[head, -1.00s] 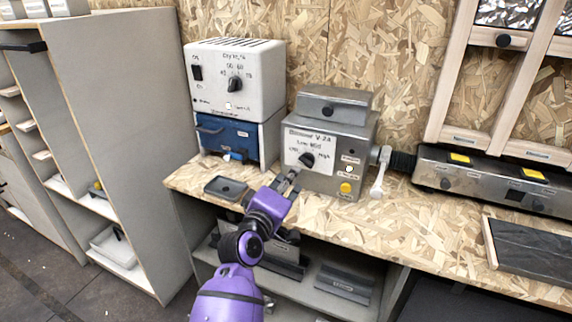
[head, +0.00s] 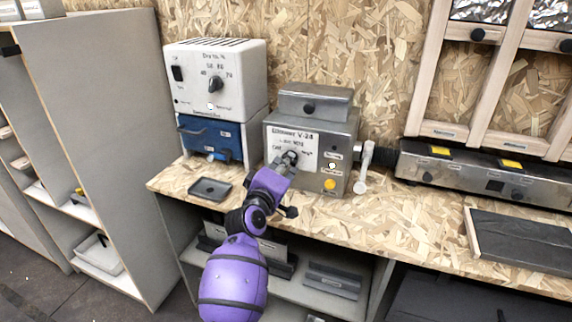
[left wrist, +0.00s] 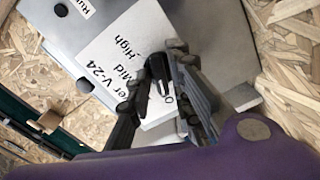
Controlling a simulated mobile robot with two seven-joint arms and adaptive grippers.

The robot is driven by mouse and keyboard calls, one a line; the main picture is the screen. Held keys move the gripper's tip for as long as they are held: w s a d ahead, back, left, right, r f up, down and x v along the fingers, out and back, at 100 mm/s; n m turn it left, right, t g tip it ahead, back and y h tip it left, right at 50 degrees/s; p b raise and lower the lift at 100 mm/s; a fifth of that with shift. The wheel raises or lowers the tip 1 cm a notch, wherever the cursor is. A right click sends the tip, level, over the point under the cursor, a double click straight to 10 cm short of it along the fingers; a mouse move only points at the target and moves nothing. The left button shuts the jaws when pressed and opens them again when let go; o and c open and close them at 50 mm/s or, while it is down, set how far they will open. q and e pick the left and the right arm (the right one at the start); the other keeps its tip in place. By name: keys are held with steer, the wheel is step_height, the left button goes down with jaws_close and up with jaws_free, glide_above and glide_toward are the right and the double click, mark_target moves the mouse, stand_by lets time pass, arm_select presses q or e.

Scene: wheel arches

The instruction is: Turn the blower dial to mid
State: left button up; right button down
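The blower box (head: 345,128) is a grey metal case marked V-24, standing on the bench. Its white label (left wrist: 112,58) reads Mid and High, with other words partly covered. The black blower dial (left wrist: 158,75) has a white mark on its lower part in the left wrist view, towards a partly hidden word starting with O; its exact setting is unclear. My left gripper (left wrist: 155,68) is at the dial, one finger on each side. The fingers stand apart, with a small gap showing on the left side. In the head view the gripper (head: 288,164) covers most of the dial.
A white box with its own dial (head: 215,84) stands on a blue unit (head: 212,134) to the left. A small black tray (head: 210,189) lies on the bench. A lever (head: 364,168) sticks out on the blower box's right. Bench to the right is partly clear.

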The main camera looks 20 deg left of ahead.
arm_select(q)
jaws_close()
arm_select(e)
steer(key=shift+s, duration=0.15)
arm_select(q)
steer(key=shift+m, duration=0.4)
arm_select(e)
steer(key=shift+r, duration=0.1)
arm_select(q)
steer(key=shift+d+m+p, duration=0.1)
steer(key=shift+m+p, duration=3.65)
steer(key=shift+m, duration=4.65)
arm_select(e)
step_height(320, 180, up, 7)
steer(key=w, duration=0.1)
steer(key=shift+w+d+t, duration=0.3)
steer(key=shift+w+t, duration=0.1)
